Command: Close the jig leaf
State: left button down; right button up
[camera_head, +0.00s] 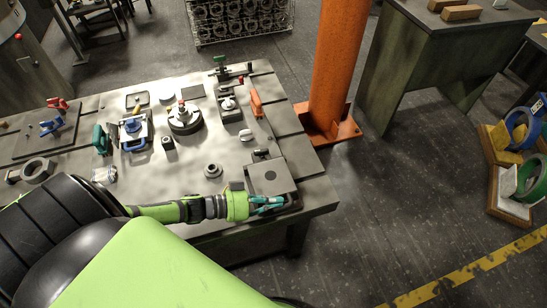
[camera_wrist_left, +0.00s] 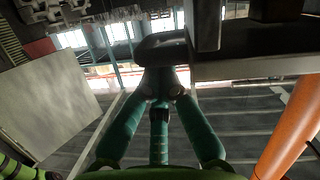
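The jig (camera_head: 285,203) sits at the table's front right corner. A flat grey plate with a dark round spot, which looks like the jig leaf (camera_head: 270,176), shows on top of it; its exact tilt is hard to judge. My left gripper (camera_head: 268,204) is at the near edge of the jig, and my arm reaches it from the left. In the left wrist view the teal fingers (camera_wrist_left: 163,82) converge and look shut, with their tips at a dark rounded piece (camera_wrist_left: 163,45). I cannot tell whether they touch or grip it. My right gripper is not in view.
Several clamps and castings stand on the metal table (camera_head: 212,145) behind my arm. A small ring-shaped casting (camera_head: 213,170) is left of the jig. An orange column (camera_head: 333,75) rises beyond the table's right edge.

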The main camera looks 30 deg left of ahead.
pick_arm(q)
notch_tip(320, 180, up, 5)
jog(key=p, duration=0.5)
jog(key=f+b+v, duration=0.1)
jog(key=b+v, duration=0.1)
jog(key=v, duration=0.7)
jog(key=shift+a+b, duration=0.35)
jog(key=shift+a, duration=0.25)
jog(key=shift+d, duration=0.1)
